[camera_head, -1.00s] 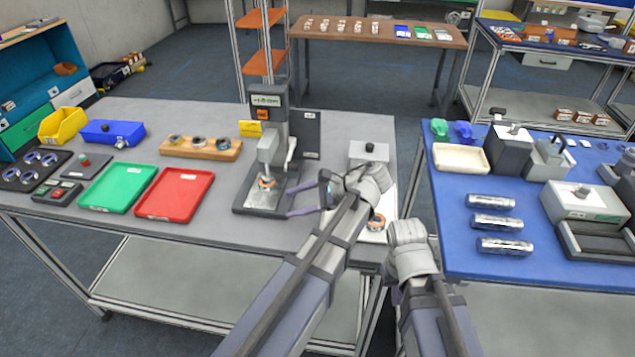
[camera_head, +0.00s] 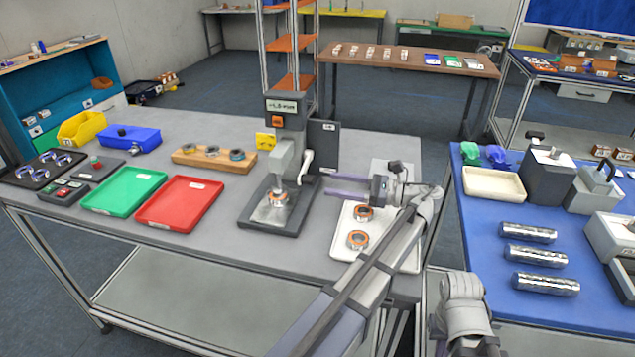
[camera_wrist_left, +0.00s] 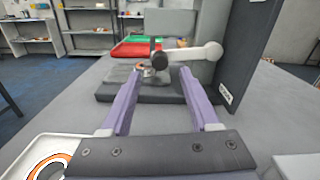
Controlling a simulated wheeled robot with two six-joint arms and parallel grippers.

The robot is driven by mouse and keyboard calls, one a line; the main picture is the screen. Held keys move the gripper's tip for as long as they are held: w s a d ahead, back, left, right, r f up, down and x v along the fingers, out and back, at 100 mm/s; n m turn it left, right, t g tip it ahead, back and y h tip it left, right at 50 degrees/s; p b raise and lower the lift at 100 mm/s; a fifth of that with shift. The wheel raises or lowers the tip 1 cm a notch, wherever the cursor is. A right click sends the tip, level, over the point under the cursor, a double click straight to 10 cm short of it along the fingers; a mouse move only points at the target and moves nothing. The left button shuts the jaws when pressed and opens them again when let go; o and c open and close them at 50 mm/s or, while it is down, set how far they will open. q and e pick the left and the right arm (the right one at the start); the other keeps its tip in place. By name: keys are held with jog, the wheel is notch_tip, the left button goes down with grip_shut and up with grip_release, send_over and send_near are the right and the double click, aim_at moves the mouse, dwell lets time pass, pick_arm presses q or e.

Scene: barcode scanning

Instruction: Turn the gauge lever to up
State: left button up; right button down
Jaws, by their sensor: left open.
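The gauge (camera_head: 287,140) is a grey stand with a display on top and a dark base, near the middle of the grey bench. Its pale lever (camera_head: 307,160) is on the right side of the column and slants in the head view. In the left wrist view the lever (camera_wrist_left: 195,53) runs roughly level, between a dark knob and a round pale end. An orange-rimmed ring (camera_head: 278,197) sits on the gauge base. My left gripper (camera_head: 327,185) is open and empty, to the right of the gauge, its purple fingers pointing toward the lever; it also shows in the left wrist view (camera_wrist_left: 163,72).
A white tray (camera_head: 400,262) with two orange-rimmed rings lies below my left gripper. A dark upright panel (camera_head: 323,148) stands behind the lever. Red (camera_head: 180,203) and green (camera_head: 122,192) trays lie left of the gauge. A blue table (camera_head: 490,235) stands at the right.

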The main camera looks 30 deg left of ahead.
pick_arm(q)
jog(key=x, duration=0.6)
jog(key=shift+a, duration=0.25)
jog(key=shift+c, duration=0.2)
grip_shut()
dwell(1.0)
